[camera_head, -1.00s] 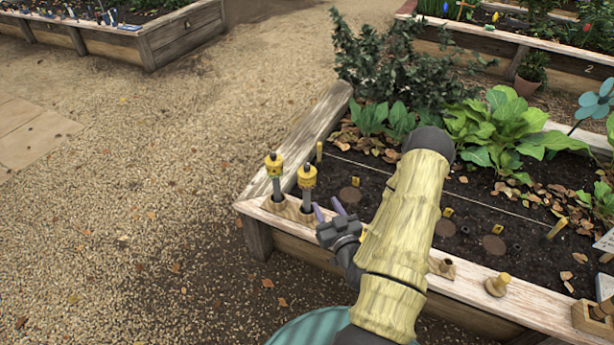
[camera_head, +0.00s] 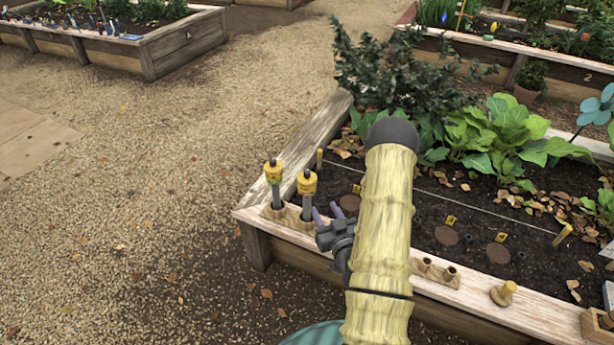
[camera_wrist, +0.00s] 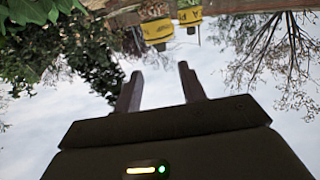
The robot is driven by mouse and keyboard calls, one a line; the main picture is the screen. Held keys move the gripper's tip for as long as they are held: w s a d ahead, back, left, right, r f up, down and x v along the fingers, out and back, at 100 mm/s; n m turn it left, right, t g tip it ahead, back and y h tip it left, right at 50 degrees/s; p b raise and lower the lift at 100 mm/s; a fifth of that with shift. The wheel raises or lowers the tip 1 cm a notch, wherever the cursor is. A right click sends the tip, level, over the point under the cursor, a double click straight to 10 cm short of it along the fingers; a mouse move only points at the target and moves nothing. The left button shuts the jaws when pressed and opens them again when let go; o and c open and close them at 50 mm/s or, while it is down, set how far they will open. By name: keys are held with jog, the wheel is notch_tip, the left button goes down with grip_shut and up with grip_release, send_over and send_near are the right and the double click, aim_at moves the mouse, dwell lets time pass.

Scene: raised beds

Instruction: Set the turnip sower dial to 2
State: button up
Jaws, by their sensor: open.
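Two sowers with yellow dial heads stand upright in a wooden holder at the left corner of the near raised bed: a left one (camera_head: 273,172) and a right one (camera_head: 307,183). I cannot tell which is the turnip sower, and the dial numbers are too small to read. My gripper (camera_head: 326,209) is open and empty, just right of and below the right sower's head, apart from it. In the wrist view, two yellow dial heads (camera_wrist: 157,30) (camera_wrist: 189,18) hang upside down at the top, beyond my open fingertips (camera_wrist: 160,72); their dark markings are unclear.
The bed's wooden rim (camera_head: 298,148) runs beside the sowers. An empty two-hole holder (camera_head: 436,271) and a wooden peg (camera_head: 503,293) sit on the front rim. Leafy plants (camera_head: 500,135) and a dark bush (camera_head: 390,75) grow behind.

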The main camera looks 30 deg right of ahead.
aim_at(308, 175)
jog(key=w, duration=0.5)
jog(key=w+d+b, duration=0.1)
jog(key=w, duration=0.4)
jog(key=w+d+r, duration=0.1)
jog(key=w, duration=0.4)
jog(key=shift+w+b, duration=0.3)
jog(key=shift+w, duration=0.1)
jog(key=shift+c, duration=0.2)
grip_shut()
